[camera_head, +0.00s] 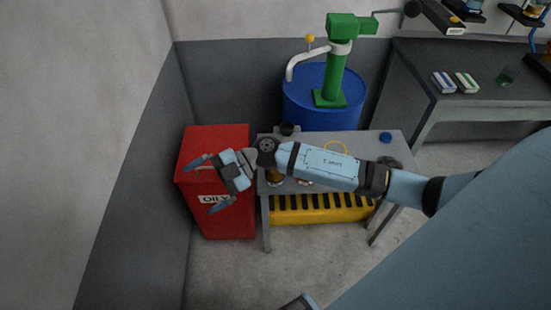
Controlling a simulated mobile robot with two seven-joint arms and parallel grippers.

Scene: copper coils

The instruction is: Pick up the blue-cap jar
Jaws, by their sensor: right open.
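A round blue cap (386,137), seen from above, is at the back right of the small grey table. I take it as the blue-cap jar; the body below the cap can hardly be made out. My right gripper (207,185) is open, with its two fingers spread and nothing between them. It is over the red bin, well to the left of the blue cap. My right arm crosses in front of the table and hides part of its top. My left gripper is not in view.
The small grey table (359,143) also bears a dark cup (288,128) and partly hidden items. A red bin (215,145) stands left of it, a blue drum (298,108) with a green pump (334,75) behind. A dark workbench (425,60) is at right.

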